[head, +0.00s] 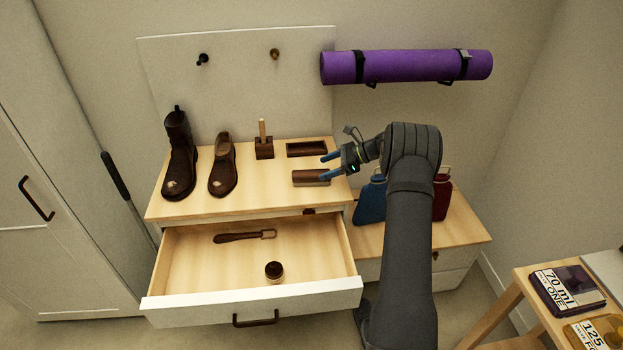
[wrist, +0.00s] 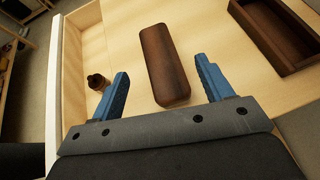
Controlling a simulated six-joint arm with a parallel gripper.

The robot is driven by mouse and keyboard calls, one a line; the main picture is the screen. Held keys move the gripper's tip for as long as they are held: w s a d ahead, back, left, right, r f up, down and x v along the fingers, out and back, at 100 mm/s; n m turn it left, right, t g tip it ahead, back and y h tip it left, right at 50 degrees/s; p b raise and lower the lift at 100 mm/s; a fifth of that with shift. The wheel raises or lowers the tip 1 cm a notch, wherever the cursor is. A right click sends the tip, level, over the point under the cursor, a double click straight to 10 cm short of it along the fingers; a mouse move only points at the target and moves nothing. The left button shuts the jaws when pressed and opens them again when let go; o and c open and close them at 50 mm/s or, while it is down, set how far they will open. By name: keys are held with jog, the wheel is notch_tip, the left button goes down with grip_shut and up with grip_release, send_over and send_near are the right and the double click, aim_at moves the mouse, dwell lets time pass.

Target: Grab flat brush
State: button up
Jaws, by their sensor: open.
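The flat brush appears to be the brown, rounded block (head: 311,178) lying on the wooden dresser top, near its right edge. In the wrist view the brush (wrist: 163,62) lies lengthwise, ahead of and between my fingers, seen from above. Its bristles cannot be made out. My gripper (head: 331,166) has two blue fingers, spread open and empty, just above the right end of the brush. In the wrist view my gripper (wrist: 162,70) has one finger on each side of the brush, with a gap on both sides. I cannot tell the height between them.
A dark open tray (head: 306,149) lies just behind the brush. A block with an upright stick (head: 263,142), a shoe (head: 223,165) and a boot (head: 179,155) stand left. The open drawer (head: 250,299) below holds a handled tool (head: 243,237) and a small jar (head: 274,271).

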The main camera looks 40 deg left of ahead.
aim_at(312, 173)
jog(key=x, duration=0.4)
jog(key=shift+s+a+f, duration=0.2)
jog(key=shift+a+f, duration=0.05)
jog(key=shift+f, duration=0.1)
jog(key=c, duration=1.2)
